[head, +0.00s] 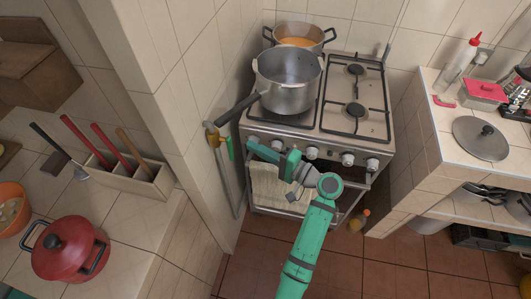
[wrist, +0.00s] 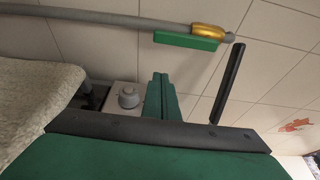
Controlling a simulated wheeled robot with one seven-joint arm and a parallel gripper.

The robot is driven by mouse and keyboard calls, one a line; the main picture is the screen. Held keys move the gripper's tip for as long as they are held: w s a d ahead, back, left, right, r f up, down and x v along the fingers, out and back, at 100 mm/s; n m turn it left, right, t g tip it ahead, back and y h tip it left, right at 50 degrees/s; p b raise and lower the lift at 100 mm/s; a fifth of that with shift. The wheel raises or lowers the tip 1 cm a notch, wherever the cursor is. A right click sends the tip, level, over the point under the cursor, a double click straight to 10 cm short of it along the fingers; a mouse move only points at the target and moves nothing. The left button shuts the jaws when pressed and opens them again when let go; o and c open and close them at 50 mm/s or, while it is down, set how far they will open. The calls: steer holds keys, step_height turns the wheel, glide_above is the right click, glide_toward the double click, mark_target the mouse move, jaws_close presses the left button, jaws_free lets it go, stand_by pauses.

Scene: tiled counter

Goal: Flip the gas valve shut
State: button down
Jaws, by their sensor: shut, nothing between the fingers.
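The gas valve (head: 212,135) is a brass-yellow body on a grey pipe along the tiled wall, left of the stove. Its green handle (head: 230,148) lies roughly along the pipe. In the wrist view the brass body (wrist: 208,32) and green handle (wrist: 186,41) show beyond the fingertips, with the handle lined up along the pipe. My green gripper (head: 254,148) is shut and empty, in front of the stove's knobs and to the right of the valve. The closed fingers (wrist: 161,80) point towards the valve, apart from it.
A large pot (head: 287,90) on the stove has a dark handle (head: 238,109) sticking out above the valve; a dark bar (wrist: 230,85) shows right of my fingers. A towel (head: 270,190) hangs on the oven front. A tiled wall edge (head: 185,130) stands left of the valve.

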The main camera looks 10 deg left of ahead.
mark_target(230, 149)
steer(key=shift+s+a, duration=0.65)
steer(key=shift+a, duration=0.3)
steer(key=shift+s+a, duration=0.6)
steer(key=shift+a, duration=0.35)
steer(key=shift+s, duration=0.1)
